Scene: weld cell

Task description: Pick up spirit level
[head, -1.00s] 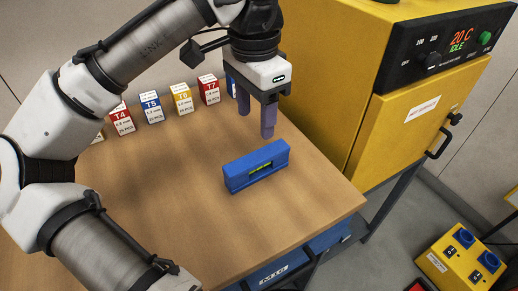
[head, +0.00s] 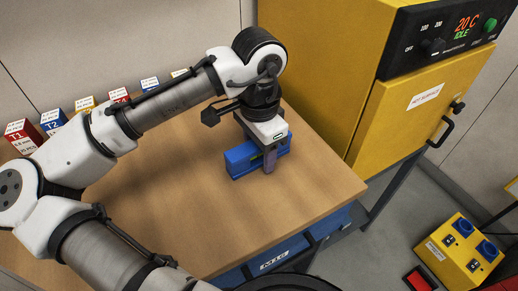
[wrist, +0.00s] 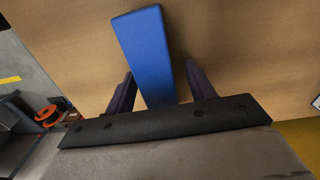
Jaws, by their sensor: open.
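The blue spirit level (head: 240,162) stands on its long edge on the wooden table (head: 310,192). My gripper (head: 264,160) is lowered over it, with one finger in front of its near face and hiding part of it. In the wrist view the level (wrist: 146,48) runs between the two fingers of my gripper (wrist: 160,85), with a gap visible on the right side and a narrower one on the left. The jaws are open. Whether the fingertips touch the table cannot be told.
A yellow oven (head: 400,120) reading 20 C stands right of the table. Several labelled boxes, such as the blue one (head: 53,122), line the table's back edge. A yellow socket box (head: 460,255) is on the floor. The table front is clear.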

